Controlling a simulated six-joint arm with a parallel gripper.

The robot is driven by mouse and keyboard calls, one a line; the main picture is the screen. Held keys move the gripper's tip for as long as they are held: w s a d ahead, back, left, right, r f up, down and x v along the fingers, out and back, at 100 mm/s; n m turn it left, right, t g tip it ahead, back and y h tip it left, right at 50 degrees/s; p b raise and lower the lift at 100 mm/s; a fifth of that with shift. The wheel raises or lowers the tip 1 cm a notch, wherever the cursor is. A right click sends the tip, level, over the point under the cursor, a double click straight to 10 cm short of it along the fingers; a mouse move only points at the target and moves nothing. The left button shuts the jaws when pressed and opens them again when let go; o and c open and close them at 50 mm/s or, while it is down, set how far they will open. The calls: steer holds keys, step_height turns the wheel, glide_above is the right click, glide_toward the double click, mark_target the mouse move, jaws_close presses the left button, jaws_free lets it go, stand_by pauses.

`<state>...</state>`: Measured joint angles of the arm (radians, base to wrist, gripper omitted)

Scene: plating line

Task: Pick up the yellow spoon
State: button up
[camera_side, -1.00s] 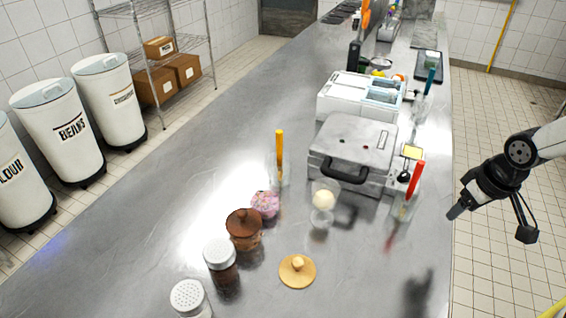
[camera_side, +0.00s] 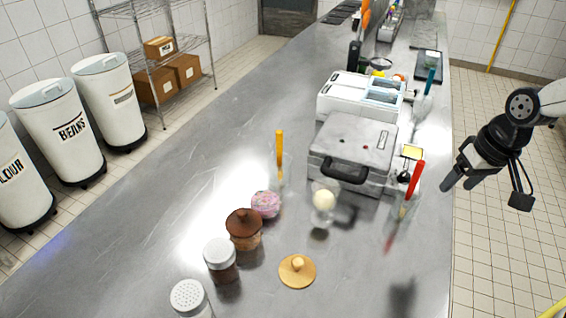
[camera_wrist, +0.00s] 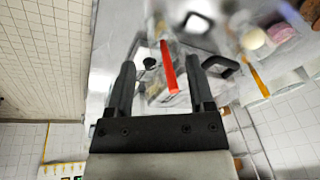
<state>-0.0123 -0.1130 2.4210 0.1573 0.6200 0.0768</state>
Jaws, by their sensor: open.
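The yellow spoon (camera_side: 280,146) stands upright in a clear glass (camera_side: 282,177) left of the grey press, with only its yellow handle plain to see. In the wrist view its handle (camera_wrist: 258,80) shows at the right. My gripper (camera_side: 460,184) is open and empty, off to the right of the counter in the side view and well apart from the yellow spoon. In the wrist view my gripper (camera_wrist: 161,70) has a red handle (camera_wrist: 168,66) showing between its fingers. That red handle (camera_side: 416,177) rises from another clear glass near the counter's right edge.
The grey press (camera_side: 353,145) with a black handle stands between my gripper and the yellow spoon. A glass cup with a pale scoop (camera_side: 324,200), a pink ball (camera_side: 265,204), a muffin (camera_side: 244,224) and jars stand nearby. The counter's left side is clear.

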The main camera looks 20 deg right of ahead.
steer(key=w+a+m+y, duration=0.4)
steer(key=w+a+m, duration=0.4)
steer(key=w, duration=0.1)
steer(key=m+t+y, duration=0.5)
steer(key=m+y, duration=0.1)
steer(key=m, duration=0.9)
glide_above(279, 157)
steer(key=s+d, duration=0.2)
steer(key=d, duration=0.3)
step_height(279, 157, down, 5)
steer(key=shift+s+f, duration=0.1)
steer(key=shift+x, duration=1.25)
steer(key=shift+r+x, duration=0.2)
steer(key=shift+x, duration=2.4)
